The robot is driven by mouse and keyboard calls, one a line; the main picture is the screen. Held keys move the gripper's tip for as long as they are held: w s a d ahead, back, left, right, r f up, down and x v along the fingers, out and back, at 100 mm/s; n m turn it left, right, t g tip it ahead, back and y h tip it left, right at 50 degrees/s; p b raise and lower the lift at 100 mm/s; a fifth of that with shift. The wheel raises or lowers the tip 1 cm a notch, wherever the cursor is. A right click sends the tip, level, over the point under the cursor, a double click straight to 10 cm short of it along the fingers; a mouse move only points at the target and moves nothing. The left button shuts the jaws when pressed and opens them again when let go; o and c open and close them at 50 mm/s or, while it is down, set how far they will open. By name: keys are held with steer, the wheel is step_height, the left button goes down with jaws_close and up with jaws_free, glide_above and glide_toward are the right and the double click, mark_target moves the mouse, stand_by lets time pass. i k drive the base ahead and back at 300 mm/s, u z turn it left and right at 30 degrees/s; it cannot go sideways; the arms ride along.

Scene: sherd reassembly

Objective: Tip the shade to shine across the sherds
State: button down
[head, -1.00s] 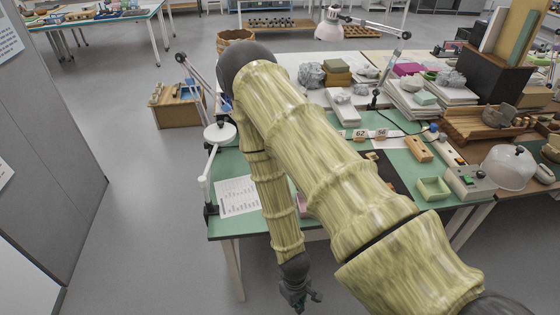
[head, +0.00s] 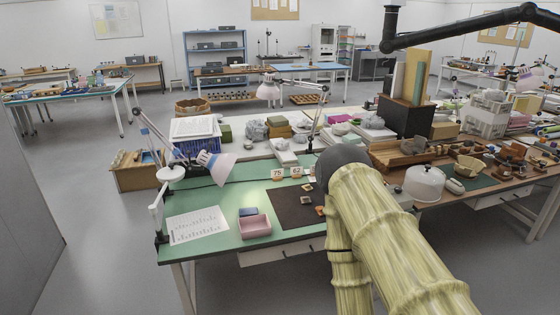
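A desk lamp stands at the left of the green table. Its pale pink and bluish shade (head: 218,167) hangs on a jointed arm (head: 155,135) over the table's back left part, its mouth tilted down to the right. A dark mat (head: 285,210) lies right of the shade, with a few small sherds (head: 306,200) on it. My arm covers the mat's right end, so more sherds may be hidden. My gripper is out of the picture; my arm runs down past the lower edge, right of the mat.
Number cards (head: 278,174) stand behind the mat. A white dome (head: 424,183) is right of my arm. Another lamp (head: 268,88) stands farther back.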

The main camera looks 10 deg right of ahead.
mark_target(219, 166)
steer(key=z, duration=0.4)
steer(key=k, duration=0.15)
steer(key=u, duration=1.4)
steer(key=i, duration=1.3)
steer(key=z, duration=0.25)
